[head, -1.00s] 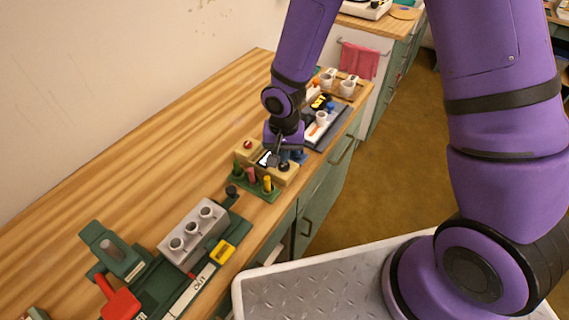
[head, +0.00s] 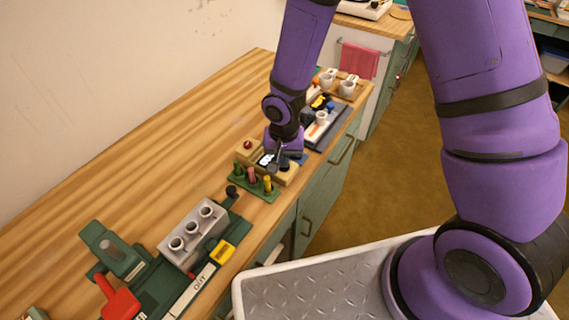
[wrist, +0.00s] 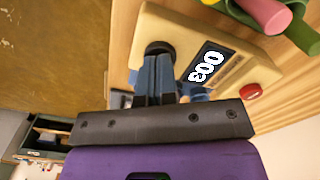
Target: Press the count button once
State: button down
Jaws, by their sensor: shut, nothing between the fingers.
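The counter box (head: 287,179) is a tan block on the table, below my gripper (head: 273,166) in the head view. In the wrist view the same box (wrist: 180,27) carries a black round button (wrist: 159,47), a dark display (wrist: 205,65) with white digits, and a red button (wrist: 250,91). The red button (head: 248,145) also shows in the head view. My gripper (wrist: 156,62) is shut and empty, its fingertips overlapping the lower edge of the black button in the wrist view. I cannot tell whether they touch it. No label marks which button counts.
A green rack (head: 262,190) with coloured pegs stands close in front of the box. A grey block with cups (head: 193,235) and a yellow piece (head: 222,251) lie nearer. A dark tray (head: 326,131) is behind. The table's left part (head: 150,170) is clear.

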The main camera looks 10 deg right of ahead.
jog(key=shift+f, duration=0.35)
jog(key=shift+r, duration=2.9)
